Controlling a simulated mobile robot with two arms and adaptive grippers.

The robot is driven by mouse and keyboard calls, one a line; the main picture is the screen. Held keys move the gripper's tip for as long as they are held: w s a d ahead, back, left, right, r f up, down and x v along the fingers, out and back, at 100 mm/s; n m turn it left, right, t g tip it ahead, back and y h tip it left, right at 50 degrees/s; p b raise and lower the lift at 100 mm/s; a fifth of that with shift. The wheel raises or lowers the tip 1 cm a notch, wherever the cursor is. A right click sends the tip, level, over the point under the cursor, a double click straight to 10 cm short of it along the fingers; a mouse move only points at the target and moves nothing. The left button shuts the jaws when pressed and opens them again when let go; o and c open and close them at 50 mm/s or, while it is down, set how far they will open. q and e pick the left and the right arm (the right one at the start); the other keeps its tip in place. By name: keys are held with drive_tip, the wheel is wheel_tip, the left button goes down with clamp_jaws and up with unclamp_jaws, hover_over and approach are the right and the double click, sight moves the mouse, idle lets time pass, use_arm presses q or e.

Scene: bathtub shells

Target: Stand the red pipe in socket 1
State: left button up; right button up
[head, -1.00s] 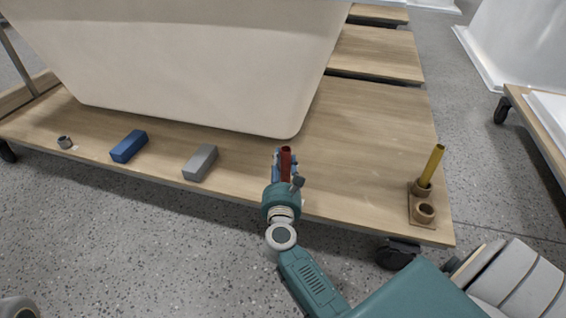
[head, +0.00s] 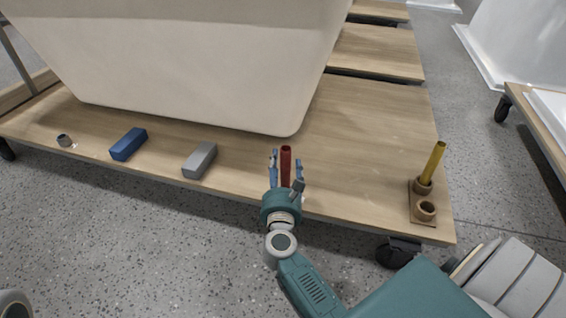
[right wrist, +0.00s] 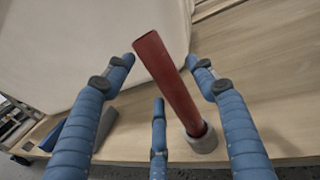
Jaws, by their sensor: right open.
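The red pipe (head: 286,166) stands near the front edge of the wooden platform. In the right wrist view the red pipe (right wrist: 172,80) leans and its lower end sits in a short grey ring (right wrist: 201,140). My right gripper (head: 286,158) is open, with its blue fingers spread around the pipe and visible gaps between. A brown socket block (head: 424,222) at the right front of the platform has two sockets. The rear one holds a yellow pipe (head: 433,164); the front socket (head: 426,210) is empty. No socket number is readable. My left gripper is not in view.
A large pale tub (head: 200,65) stands behind on the platform (head: 365,150). A grey block (head: 200,160), a blue block (head: 128,145) and a small grey ring (head: 64,140) lie to the left. The platform between the red pipe and socket block is clear.

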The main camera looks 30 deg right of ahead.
drive_tip(key=v, duration=1)
drive_tip(key=shift+s+r, duration=0.1)
drive_tip(key=shift+r, duration=0.05)
